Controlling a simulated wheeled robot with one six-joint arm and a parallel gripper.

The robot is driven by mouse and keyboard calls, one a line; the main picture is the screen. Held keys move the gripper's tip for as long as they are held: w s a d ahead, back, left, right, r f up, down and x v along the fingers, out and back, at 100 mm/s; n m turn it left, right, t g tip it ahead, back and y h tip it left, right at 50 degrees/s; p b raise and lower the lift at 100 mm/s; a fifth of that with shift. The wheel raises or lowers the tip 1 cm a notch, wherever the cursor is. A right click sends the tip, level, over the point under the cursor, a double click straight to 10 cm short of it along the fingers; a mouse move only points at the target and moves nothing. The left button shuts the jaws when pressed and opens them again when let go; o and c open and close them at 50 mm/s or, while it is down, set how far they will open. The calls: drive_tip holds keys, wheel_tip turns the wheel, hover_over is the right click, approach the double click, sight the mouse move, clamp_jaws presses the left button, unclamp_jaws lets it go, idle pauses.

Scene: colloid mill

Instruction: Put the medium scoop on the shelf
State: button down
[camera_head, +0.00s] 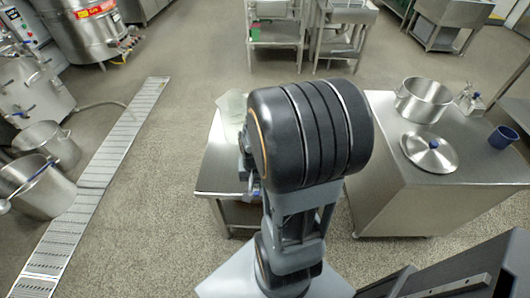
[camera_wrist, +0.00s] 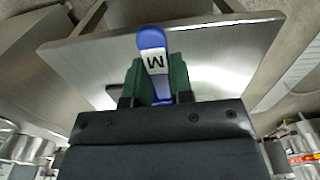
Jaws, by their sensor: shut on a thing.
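The medium scoop shows in the wrist view as a blue handle (camera_wrist: 152,40) marked "M". My gripper (camera_wrist: 156,78) has its green fingers shut on this handle. The rest of the scoop is mostly hidden behind the fingers and the gripper body. A flat steel surface (camera_wrist: 220,55) lies behind the scoop in the wrist view; I cannot tell whether the scoop touches it. In the head view my arm hides the gripper and the scoop. A steel table (camera_head: 215,175) with a lower shelf (camera_head: 240,215) stands behind my arm.
A pale translucent container (camera_head: 232,106) stands on the steel table. A steel cabinet (camera_head: 400,195) at right bears a pot (camera_head: 423,100), a lid (camera_head: 430,152) and a blue cup (camera_head: 503,137). Steel buckets (camera_head: 40,185) stand at left. Floor is open between drain and table.

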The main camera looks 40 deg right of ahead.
drive_tip(key=w+d+f, duration=0.1)
drive_tip(key=w, duration=0.1)
drive_tip(key=w+d+f, duration=0.1)
drive_tip(key=w+f, duration=0.1)
drive_tip(key=w, duration=0.1)
drive_tip(key=w+d+f, duration=0.1)
drive_tip(key=w, duration=0.2)
drive_tip(key=shift+d+f+b, duration=0.15)
drive_tip(key=shift+f+b, duration=0.15)
drive_tip(key=shift+b, duration=0.1)
drive_tip(key=w+f, duration=0.1)
drive_tip(key=w+d+f, duration=0.1)
drive_tip(key=f, duration=0.1)
drive_tip(key=w+f, duration=0.2)
drive_tip(key=shift+d+b, duration=0.25)
drive_tip(key=shift+b, duration=0.1)
drive_tip(key=shift+w+d+f, duration=0.1)
drive_tip(key=shift+w+f, duration=0.05)
drive_tip(key=shift+f, duration=0.8)
drive_tip(key=shift+w+f, duration=0.15)
drive_tip(key=shift+f, duration=0.75)
drive_tip(key=shift+f+b, duration=0.1)
drive_tip(key=shift+b, duration=0.2)
drive_tip(key=c, duration=1)
unclamp_jaws()
